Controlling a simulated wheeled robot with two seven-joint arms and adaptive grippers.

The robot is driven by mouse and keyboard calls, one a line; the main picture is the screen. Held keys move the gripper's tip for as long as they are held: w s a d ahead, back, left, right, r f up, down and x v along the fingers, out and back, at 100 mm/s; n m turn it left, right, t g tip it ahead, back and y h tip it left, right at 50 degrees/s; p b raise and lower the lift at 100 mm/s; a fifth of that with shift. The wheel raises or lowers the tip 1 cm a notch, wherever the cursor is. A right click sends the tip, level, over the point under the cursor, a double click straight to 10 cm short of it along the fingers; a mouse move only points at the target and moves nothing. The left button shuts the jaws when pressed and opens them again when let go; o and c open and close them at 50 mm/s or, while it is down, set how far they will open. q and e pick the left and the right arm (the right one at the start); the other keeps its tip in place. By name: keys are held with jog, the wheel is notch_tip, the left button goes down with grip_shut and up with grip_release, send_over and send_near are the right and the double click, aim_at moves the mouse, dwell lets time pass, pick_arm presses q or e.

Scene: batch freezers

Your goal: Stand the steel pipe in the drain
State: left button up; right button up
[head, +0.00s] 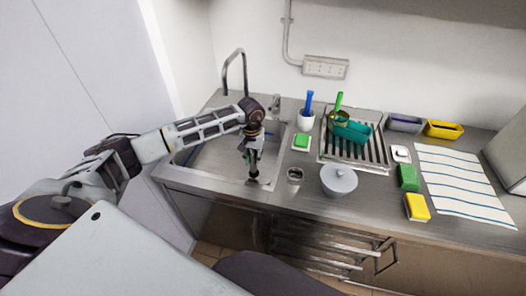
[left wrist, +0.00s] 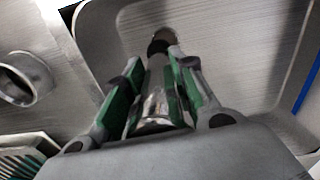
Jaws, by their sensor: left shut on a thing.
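My left gripper (head: 253,158) is over the front right part of the steel sink (head: 208,163), pointing down. In the left wrist view its green-padded fingers (left wrist: 158,95) are shut on the shiny steel pipe (left wrist: 154,106). The pipe's far end points down toward the sink floor, with a dark band near it. The drain (left wrist: 170,35) shows only as a small round patch just past that end. I cannot tell whether the pipe's end is in the drain or above it. My right gripper is not in view.
A curved faucet (head: 235,70) stands behind the sink. A drying rack (head: 376,165) and yellow sponge (head: 417,207) are farther right.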

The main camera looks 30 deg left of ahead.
aim_at(252, 170)
pick_arm(q)
jog(key=shift+w+a+f, duration=0.15)
jog(key=shift+a+f, duration=0.5)
jog(key=shift+f, duration=0.3)
jog(key=shift+f+n, duration=0.1)
jog(key=shift+n, duration=0.2)
jog(key=shift+f+b, duration=1.35)
jog(key=shift+f, duration=1.4)
jog(key=shift+b, duration=0.55)
jog(key=shift+f+b, duration=0.6)
jog(key=shift+f, duration=0.05)
dwell(0.3)
jog(key=o, duration=0.6)
jog(key=shift+r, duration=0.1)
